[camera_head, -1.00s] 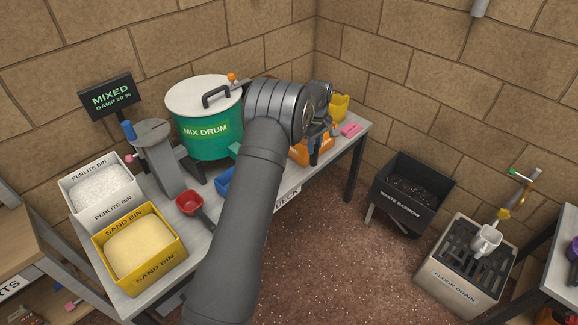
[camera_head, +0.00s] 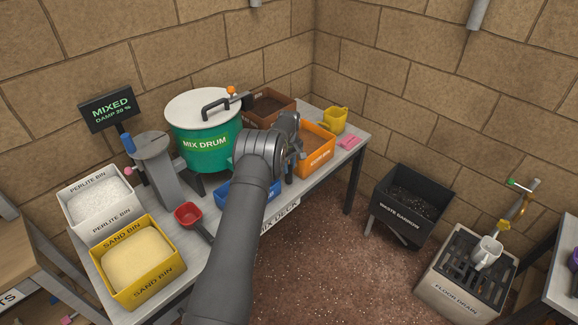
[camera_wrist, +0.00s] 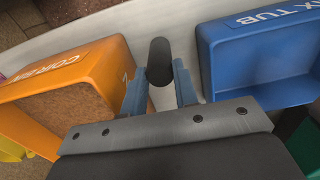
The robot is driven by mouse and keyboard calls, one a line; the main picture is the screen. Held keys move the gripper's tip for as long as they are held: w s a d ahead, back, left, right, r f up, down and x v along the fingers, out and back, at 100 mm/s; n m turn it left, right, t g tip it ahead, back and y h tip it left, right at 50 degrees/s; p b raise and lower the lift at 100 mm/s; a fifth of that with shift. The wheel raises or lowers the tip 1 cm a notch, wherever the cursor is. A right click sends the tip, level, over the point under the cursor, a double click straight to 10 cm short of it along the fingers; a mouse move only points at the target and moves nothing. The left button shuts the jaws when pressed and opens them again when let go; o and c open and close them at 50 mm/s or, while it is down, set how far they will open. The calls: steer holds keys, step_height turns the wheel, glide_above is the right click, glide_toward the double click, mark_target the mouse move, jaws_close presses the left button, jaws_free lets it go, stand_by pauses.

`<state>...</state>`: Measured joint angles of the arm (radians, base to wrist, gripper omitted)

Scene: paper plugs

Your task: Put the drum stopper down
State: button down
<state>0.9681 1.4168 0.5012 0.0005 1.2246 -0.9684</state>
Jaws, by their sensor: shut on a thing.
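The drum stopper (camera_wrist: 159,58) is a short dark cylinder between the fingers in the wrist view. My gripper (camera_wrist: 158,82) is shut on it. The gripper is over the pale deck, in the gap between the orange coir bin (camera_wrist: 72,68) and the blue mix tub (camera_wrist: 270,52). I cannot tell whether the stopper touches the deck. In the head view my gripper (camera_head: 289,170) is low at the front of the table, and the stopper cannot be made out. The green mix drum (camera_head: 207,150) stands behind with its pale lid on.
A yellow sand bin (camera_head: 168,270), white perlite bin (camera_head: 112,232) and red scoop (camera_head: 188,214) are at left. A brown bin (camera_head: 288,104), yellow jug (camera_head: 335,119) and pink block (camera_head: 349,143) are at the back right. The waste barrow (camera_head: 408,210) stands off the table.

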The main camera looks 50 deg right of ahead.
steer(key=shift+f, duration=0.2)
steer(key=c, duration=1.1)
jaws_free()
step_height(320, 180, up, 12)
steer(key=shift+r, duration=0.1)
step_height(320, 180, down, 12)
steer(key=shift+d, duration=0.1)
steer(key=shift+r, duration=1.95)
steer(key=shift+f, duration=0.1)
